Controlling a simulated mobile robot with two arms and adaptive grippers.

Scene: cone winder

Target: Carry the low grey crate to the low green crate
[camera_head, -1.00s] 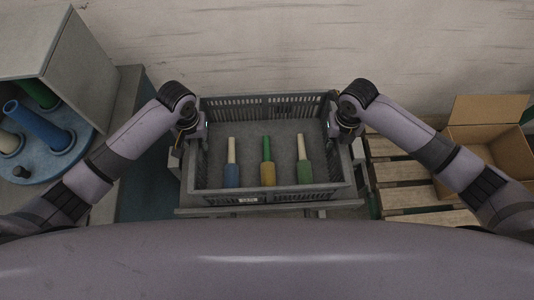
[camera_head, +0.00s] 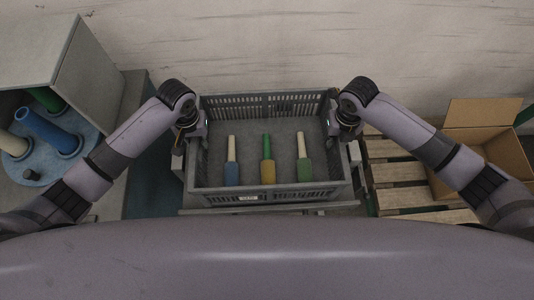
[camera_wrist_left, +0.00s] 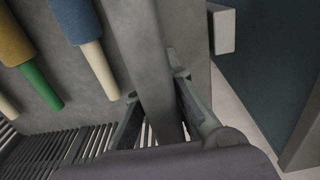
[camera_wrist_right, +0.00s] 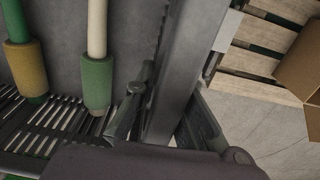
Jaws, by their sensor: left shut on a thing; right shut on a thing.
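The low grey crate (camera_head: 272,197) is held level between my two arms in the head view. Three bobbins lie in it: a blue one (camera_head: 232,174), a yellow one with a green tip (camera_head: 268,172) and a green one with a pale tip (camera_head: 304,170). My left gripper (camera_head: 196,128) is shut on the crate's left wall, which runs between its fingers in the left wrist view (camera_wrist_left: 158,105). My right gripper (camera_head: 340,124) is shut on the crate's right wall, also between the fingers in the right wrist view (camera_wrist_right: 165,120). I see no low green crate clearly.
At the left stands a grey machine housing (camera_head: 50,50) with a blue round plate (camera_head: 55,165) carrying upright coloured tubes. At the right are a wooden pallet (camera_head: 400,175) and an open cardboard box (camera_head: 490,145). A grey frame edge (camera_head: 270,210) shows below the crate.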

